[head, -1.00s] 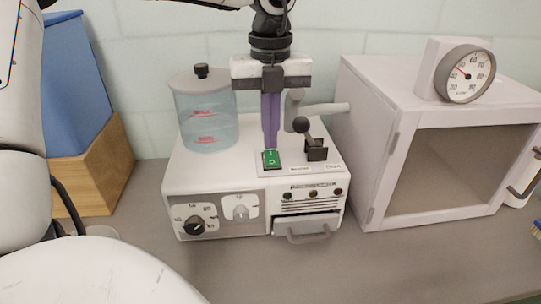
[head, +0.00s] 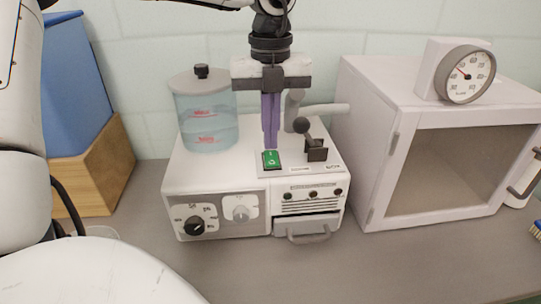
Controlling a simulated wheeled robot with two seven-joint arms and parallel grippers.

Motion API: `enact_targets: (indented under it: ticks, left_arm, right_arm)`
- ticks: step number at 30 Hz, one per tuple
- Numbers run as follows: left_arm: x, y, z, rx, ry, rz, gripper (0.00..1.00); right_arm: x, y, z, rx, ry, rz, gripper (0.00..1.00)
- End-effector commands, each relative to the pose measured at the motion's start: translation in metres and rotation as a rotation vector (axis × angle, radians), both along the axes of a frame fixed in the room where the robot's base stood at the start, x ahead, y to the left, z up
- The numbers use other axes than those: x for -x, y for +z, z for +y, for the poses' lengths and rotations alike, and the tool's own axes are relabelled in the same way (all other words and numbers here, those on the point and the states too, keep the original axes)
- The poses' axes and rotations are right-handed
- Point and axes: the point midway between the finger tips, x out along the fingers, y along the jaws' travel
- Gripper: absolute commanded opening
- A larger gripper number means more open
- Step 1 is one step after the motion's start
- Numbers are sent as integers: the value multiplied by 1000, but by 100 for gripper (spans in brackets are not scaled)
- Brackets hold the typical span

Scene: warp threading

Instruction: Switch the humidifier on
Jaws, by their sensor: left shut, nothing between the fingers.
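The humidifier (head: 217,190) is a white box on the grey counter, with a clear water tank (head: 209,125) on its top left. A green rocker switch (head: 271,160) sits on its top panel. My left gripper (head: 271,146) points straight down, its purple fingers shut and empty, with the tips at the back edge of the green switch. I cannot tell whether they touch it. A black ball-topped lever (head: 303,126) stands just right of the fingers. My right gripper is not in view.
A white cabinet (head: 383,153) with a window and a round gauge (head: 466,74) stands at the right, joined by a grey pipe (head: 327,109). A blue object (head: 72,90) and a wooden block (head: 105,163) are at the left. The front counter is clear.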

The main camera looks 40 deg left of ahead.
Motion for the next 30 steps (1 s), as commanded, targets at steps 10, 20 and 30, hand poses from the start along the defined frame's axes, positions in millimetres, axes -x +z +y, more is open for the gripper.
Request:
enact_targets:
  ticks: [10,20,30]
  left_arm:
    - [0,0,0,0,0,0,0]
    - [0,-2,0,0,0,0,0]
    - [0,-7,0,0,0,0,0]
  right_arm:
    - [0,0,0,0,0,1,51]
    - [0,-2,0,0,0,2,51]
    - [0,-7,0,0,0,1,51]
